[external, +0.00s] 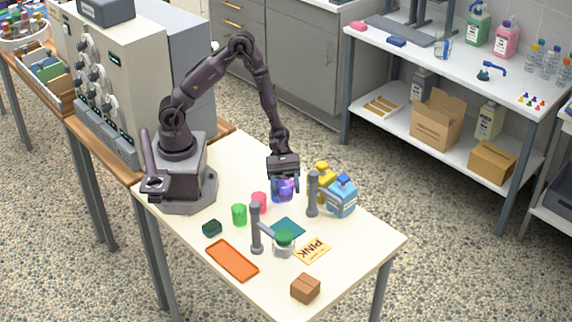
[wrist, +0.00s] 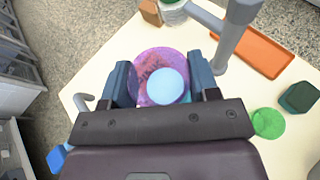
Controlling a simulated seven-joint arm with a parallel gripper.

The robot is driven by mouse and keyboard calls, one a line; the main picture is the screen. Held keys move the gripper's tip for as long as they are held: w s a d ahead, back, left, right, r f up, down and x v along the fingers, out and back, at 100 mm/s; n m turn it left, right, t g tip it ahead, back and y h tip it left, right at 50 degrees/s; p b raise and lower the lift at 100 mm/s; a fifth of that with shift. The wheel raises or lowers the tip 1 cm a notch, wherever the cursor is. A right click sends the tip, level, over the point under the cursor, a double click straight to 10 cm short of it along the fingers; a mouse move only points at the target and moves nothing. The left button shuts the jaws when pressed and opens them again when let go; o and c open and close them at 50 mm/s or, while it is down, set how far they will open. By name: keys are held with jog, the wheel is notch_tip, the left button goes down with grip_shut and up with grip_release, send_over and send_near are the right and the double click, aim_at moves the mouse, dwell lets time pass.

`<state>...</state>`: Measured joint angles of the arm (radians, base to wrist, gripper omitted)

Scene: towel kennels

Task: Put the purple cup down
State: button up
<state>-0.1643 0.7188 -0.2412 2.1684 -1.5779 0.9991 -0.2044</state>
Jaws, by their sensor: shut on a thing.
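The purple cup (external: 283,191) is between the fingers of my gripper (external: 284,184), over the far middle part of the table. In the wrist view the purple cup (wrist: 146,64) is seen from above as a round, see-through purple shape with a pale blue disc (wrist: 168,86) in its middle. The two blue-grey fingers of my gripper (wrist: 160,86) are shut on its opposite sides. The gripper points down. I cannot tell whether the cup's base touches the table.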

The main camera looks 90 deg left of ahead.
jog(key=shift+w+a+r+t, duration=0.1)
jog(key=shift+a+r+t, duration=0.1)
jog(key=shift+r, duration=0.3)
jog(key=shift+a+r+t, duration=0.1)
jog(key=shift+a+r, duration=0.1)
jog(key=shift+r, duration=0.3)
jog(key=w+a+n+t+y, duration=0.2)
jog(key=a+n+t+y, duration=0.5)
jog(key=a, duration=1.4)
jog(key=shift+a+f+n+t+h, duration=0.1)
jog(key=shift+f+n+t+h, duration=0.2)
jog(key=shift+f, duration=2.3)
jog(key=shift+f+n+t+h, duration=0.15)
jog(key=shift+f+n+h, duration=0.25)
jog(key=shift+f, duration=2.15)
jog(key=shift+a+f+n+t+h, duration=0.1)
jog(key=shift+f+n+t+h, duration=0.25)
jog(key=shift+f, duration=2.25)
jog(key=shift+f, duration=0.1)
jog(key=o, duration=1)
jog(key=shift+d, duration=0.1)
jog(key=shift+c, duration=0.2)
